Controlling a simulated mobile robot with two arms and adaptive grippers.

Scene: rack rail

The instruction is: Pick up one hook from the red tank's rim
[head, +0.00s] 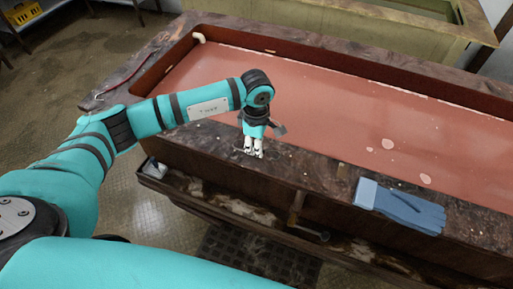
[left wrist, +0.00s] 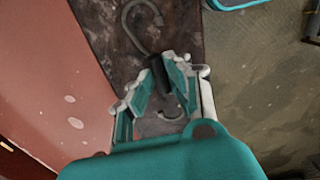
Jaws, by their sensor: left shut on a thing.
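The red tank (head: 330,100) has a worn brown rim (head: 310,172), which also shows in the left wrist view (left wrist: 105,45). My left gripper (head: 253,151) points down at the near rim. In the left wrist view, my left gripper (left wrist: 157,82) is shut on the dark middle of a grey S-shaped hook (left wrist: 140,22). One curved end extends beyond the fingertips and the other shows between the fingers. I cannot tell whether the hook touches the rim. In the head view the hook is small and hard to make out. My right gripper is not in view.
Blue gloves (head: 400,206) lie on the near rim to the right. A pipe fitting with a handle (head: 310,230) sticks out from the tank's front. A second, yellowish tank (head: 400,35) stands behind. The rim between gripper and gloves looks clear.

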